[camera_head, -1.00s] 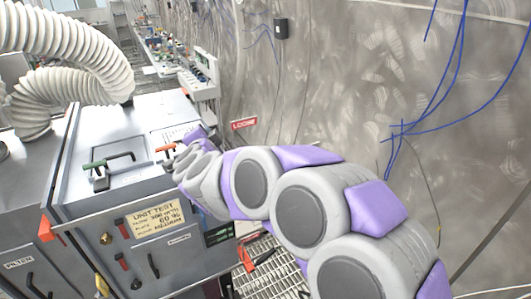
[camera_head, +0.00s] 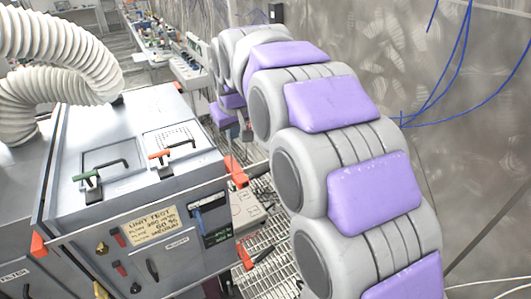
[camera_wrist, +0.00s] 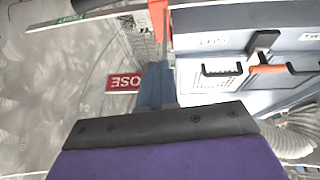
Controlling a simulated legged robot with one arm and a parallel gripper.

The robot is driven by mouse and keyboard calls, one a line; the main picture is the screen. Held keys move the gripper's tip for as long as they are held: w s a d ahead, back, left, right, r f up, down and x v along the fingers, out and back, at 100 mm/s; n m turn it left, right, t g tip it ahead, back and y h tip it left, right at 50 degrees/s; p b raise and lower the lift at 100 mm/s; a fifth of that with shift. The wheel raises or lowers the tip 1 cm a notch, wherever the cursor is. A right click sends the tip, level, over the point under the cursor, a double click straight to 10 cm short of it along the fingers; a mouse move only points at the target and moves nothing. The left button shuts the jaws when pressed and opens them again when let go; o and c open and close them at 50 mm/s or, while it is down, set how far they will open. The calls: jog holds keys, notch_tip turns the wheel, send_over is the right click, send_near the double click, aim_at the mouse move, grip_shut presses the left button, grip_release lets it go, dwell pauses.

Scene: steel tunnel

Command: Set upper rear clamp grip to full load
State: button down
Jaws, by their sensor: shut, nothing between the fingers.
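An orange clamp grip (camera_head: 236,170) sits at the right-hand upper corner of the grey metal unit (camera_head: 115,185). Another orange grip (camera_head: 243,256) shows lower down at the unit's right edge. My gripper (camera_head: 245,130) hangs at the far end of my raised arm, past the unit's right side and apart from the upper grip. In the wrist view my gripper (camera_wrist: 155,68) is shut and empty, its blue-grey fingers together. An orange grip (camera_wrist: 157,18) shows just beyond the fingertips there; I cannot tell which one.
Green (camera_head: 87,178) and orange (camera_head: 160,155) handles stand on the unit's lid. A white ribbed hose (camera_head: 70,50) arches at left. A rough grey wall (camera_head: 450,110) bounds the right side. Grating floor (camera_head: 275,235) lies between.

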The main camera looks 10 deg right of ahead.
aim_at(270, 164)
jog(key=s+d+r+g+h, duration=0.1)
jog(key=s+d+g+h, duration=0.15)
jog(key=d, duration=0.45)
jog(key=shift+t, duration=0.25)
jog(key=p+x, duration=0.1)
jog(key=x, duration=1.2)
jog(key=shift+f, duration=0.25)
jog(key=shift+w+d+f+m+g+y+p, duration=0.2)
jog(key=shift+d+f+y+p, duration=0.15)
jog(key=shift+f+y, duration=0.25)
jog(key=shift+w+d+f+m+g+y+p, duration=0.1)
jog(key=shift+d+f+g+y+p, duration=0.2)
jog(key=shift+y, duration=0.35)
jog(key=shift+s+f, duration=0.1)
jog(key=shift+f, duration=0.2)
